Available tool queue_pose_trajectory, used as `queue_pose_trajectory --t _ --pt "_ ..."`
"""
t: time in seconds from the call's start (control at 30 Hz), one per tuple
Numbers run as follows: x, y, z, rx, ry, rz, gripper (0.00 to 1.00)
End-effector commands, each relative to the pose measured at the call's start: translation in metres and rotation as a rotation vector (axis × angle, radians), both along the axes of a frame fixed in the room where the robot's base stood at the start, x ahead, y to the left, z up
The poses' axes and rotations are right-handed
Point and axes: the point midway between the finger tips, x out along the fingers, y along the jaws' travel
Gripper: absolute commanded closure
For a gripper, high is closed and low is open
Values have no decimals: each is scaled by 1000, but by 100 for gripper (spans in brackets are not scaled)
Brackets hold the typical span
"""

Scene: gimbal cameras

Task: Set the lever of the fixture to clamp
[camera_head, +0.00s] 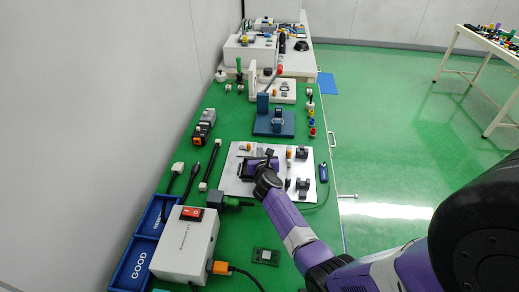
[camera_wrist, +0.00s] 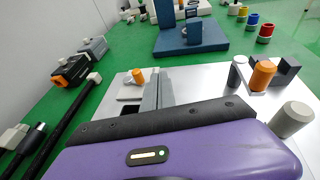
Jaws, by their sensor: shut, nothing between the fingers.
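The metal fixture plate (camera_head: 238,187) lies on the green bench. It carries dark blocks (camera_head: 303,184) and small orange and grey posts. In the wrist view, an orange-capped post (camera_wrist: 263,75) and a light grey cylinder (camera_wrist: 290,118) stand on the plate at right. A grey slotted block (camera_wrist: 150,97) with a small orange knob (camera_wrist: 138,76) is at its left. I cannot tell which part is the lever or how it is set. My gripper (camera_head: 258,165) is low over the plate's left half, shut and empty. Its purple body fills the bottom of the wrist view; the fingertips are hidden there.
A blue stand (camera_head: 274,124) is behind the plate, with coloured cylinders (camera_head: 312,121) at its right. A white box with a red switch (camera_head: 185,245) and blue trays (camera_head: 133,264) are at front left. Cables and black-and-orange devices (camera_head: 203,126) line the left.

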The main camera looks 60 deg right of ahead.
Motion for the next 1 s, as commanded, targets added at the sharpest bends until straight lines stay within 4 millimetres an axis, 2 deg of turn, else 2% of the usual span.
queue_pose_trajectory --t 0.3,0.5,1.0 --pt "-43 31 19 1 0 -3 100" --pt "-61 45 25 1 1 -2 100" --pt "-68 48 27 -1 0 -5 100"
